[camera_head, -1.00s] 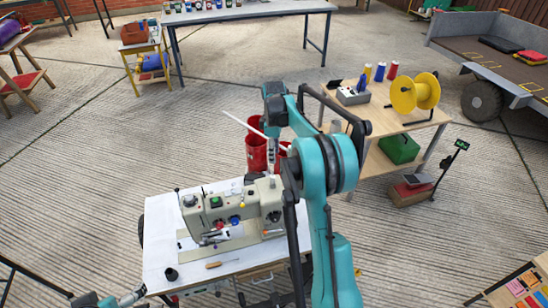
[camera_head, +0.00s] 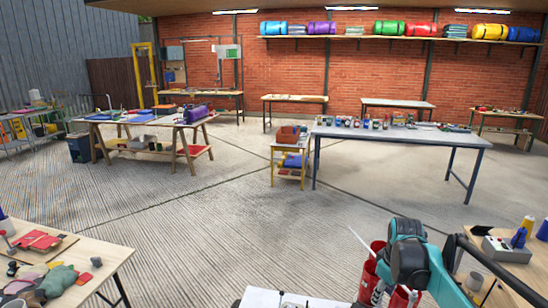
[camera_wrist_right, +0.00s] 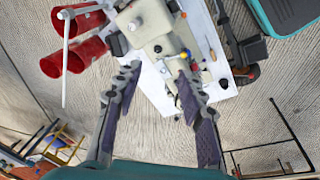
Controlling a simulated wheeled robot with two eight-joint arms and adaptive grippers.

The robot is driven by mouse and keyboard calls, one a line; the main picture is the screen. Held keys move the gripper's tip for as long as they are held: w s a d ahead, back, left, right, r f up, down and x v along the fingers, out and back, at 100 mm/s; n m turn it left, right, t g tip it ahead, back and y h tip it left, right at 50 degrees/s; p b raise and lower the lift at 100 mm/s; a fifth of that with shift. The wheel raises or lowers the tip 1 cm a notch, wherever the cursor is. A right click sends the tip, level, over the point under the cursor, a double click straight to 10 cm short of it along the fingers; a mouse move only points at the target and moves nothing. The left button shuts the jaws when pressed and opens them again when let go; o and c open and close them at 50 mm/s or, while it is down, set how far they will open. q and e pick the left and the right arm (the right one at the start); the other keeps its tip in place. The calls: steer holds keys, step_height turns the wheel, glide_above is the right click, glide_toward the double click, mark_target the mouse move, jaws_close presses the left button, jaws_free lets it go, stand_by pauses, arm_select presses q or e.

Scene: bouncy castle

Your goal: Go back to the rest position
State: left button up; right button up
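My right gripper (camera_wrist_right: 155,95) is open and empty in the right wrist view, its two dark fingers spread apart. Beyond them is a pale sewing machine (camera_wrist_right: 152,22) on a white-topped table (camera_wrist_right: 152,88); I see no contact with it. In the head view my teal right arm reaches up at the lower right, and its gripper is mostly hidden at the bottom edge. My left arm and gripper are not in view.
Red bins (camera_head: 369,270) stand beside my right arm and also show in the wrist view (camera_wrist_right: 75,60). A wooden table (camera_head: 480,241) is close on the right, another (camera_head: 105,262) at lower left. A long grey table (camera_head: 400,138) stands farther back. The middle floor is clear.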

steer(key=s+a+f+m+t, duration=0.1)
steer(key=s+a+m+t, duration=0.1)
steer(key=s+a, duration=0.4)
steer(key=s+a+f+m+t, duration=0.1)
steer(key=s+a+m+t, duration=0.2)
steer(key=s+a, duration=0.4)
steer(key=s+m, duration=0.1)
steer(key=s, duration=0.8)
steer(key=shift+a+m+y, duration=0.2)
steer(key=shift+m+y, duration=0.1)
steer(key=shift+f, duration=0.1)
